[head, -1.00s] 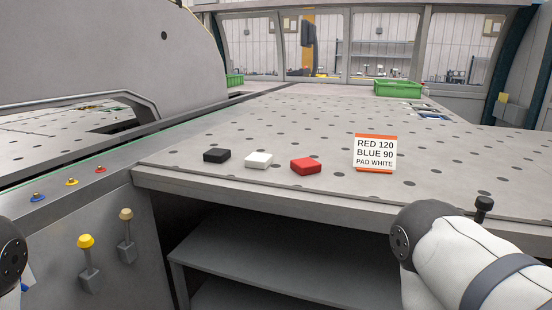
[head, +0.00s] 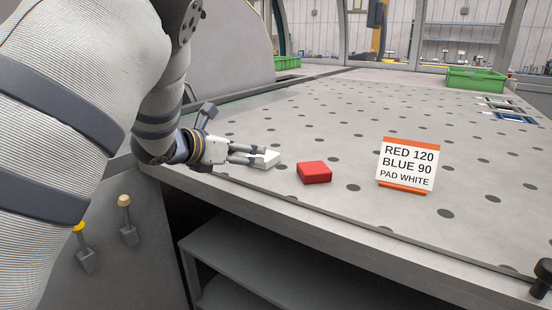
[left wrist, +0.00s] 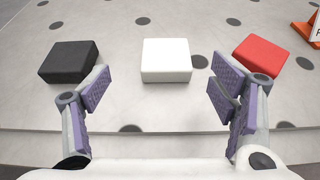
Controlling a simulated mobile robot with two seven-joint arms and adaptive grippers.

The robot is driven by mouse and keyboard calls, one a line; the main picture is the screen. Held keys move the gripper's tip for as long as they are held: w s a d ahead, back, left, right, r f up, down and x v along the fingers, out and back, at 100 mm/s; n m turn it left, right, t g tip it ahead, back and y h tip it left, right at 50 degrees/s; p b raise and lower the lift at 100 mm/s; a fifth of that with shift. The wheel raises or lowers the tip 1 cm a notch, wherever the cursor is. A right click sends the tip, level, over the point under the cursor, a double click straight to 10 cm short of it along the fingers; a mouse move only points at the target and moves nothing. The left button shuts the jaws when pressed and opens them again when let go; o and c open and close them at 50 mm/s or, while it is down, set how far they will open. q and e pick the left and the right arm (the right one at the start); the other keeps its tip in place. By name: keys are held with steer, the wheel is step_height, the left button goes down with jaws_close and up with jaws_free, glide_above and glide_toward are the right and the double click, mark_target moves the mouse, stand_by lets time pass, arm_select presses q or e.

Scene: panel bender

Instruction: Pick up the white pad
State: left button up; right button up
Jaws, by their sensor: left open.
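The white pad (head: 266,159) lies flat on the perforated table, left of the red pad, in the head view. In the left wrist view the white pad (left wrist: 166,60) sits centred just beyond the two fingertips. My left gripper (head: 247,154) is open and low over the table at the white pad. In the left wrist view my left gripper's fingers (left wrist: 160,92) are spread, with nothing between them. In the head view the fingers partly cover the white pad. My right gripper is not in view.
A black pad (left wrist: 69,61) lies left of the white one, hidden by my arm in the head view. A red pad (head: 314,172) lies to the right. A sign (head: 407,165) stands further right. A green bin (head: 476,79) is at the back.

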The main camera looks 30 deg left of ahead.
mark_target(261, 156)
arm_select(q)
steer(key=x, duration=0.7)
steer(key=shift+w+d+f, duration=0.15)
steer(key=shift+d+f, duration=0.15)
steer(key=shift+d, duration=0.1)
steer(key=c, duration=1.3)
